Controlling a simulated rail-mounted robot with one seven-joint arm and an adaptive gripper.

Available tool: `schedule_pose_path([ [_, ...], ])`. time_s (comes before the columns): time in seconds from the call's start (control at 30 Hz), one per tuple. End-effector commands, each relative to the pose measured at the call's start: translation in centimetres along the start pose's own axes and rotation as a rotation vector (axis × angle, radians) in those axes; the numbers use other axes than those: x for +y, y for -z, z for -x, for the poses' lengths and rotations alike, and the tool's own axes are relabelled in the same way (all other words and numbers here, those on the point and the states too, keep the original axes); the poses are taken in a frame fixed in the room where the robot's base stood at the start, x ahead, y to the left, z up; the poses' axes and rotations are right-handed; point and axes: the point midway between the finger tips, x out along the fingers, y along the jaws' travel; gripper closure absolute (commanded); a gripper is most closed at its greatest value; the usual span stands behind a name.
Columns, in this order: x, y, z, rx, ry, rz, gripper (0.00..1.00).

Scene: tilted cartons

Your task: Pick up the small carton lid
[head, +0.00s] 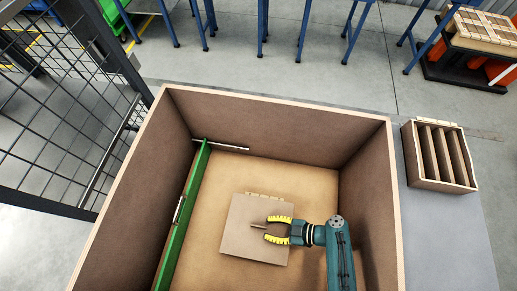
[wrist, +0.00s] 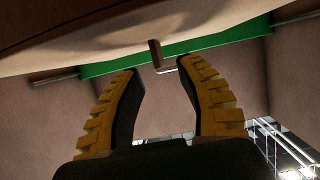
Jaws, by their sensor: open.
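The small carton lid (head: 240,235) is a flat, brown, roughly square panel inside a big open box, slightly turned in the head view. A short, dark handle (head: 257,225) sits near its middle. My gripper (head: 266,229) is open, with yellow ribbed fingers, over the lid from the right. In the wrist view, the lid (wrist: 70,28) fills the top, and its handle (wrist: 155,54) shows just beyond and between the tips of my open gripper (wrist: 158,69). No contact is clear. My gripper hides part of the lid in the head view.
The big box (head: 280,112) has high walls around the lid. A green bar (head: 182,215) runs along its left side. A small divided carton (head: 438,156) stands outside to the right. A mesh fence (head: 62,95) is at the left.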

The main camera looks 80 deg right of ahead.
Motion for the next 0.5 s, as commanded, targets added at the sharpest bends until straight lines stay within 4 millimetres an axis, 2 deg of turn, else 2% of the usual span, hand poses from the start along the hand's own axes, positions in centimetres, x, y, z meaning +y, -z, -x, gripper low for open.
schedule_pose_path([
  [0.3, -0.1, -0.2, -4.2, -0.002, 0.007, 0.003, 0.63],
  [0.5, 0.0, 0.0, -5.2, -0.002, 0.001, -0.001, 0.63],
])
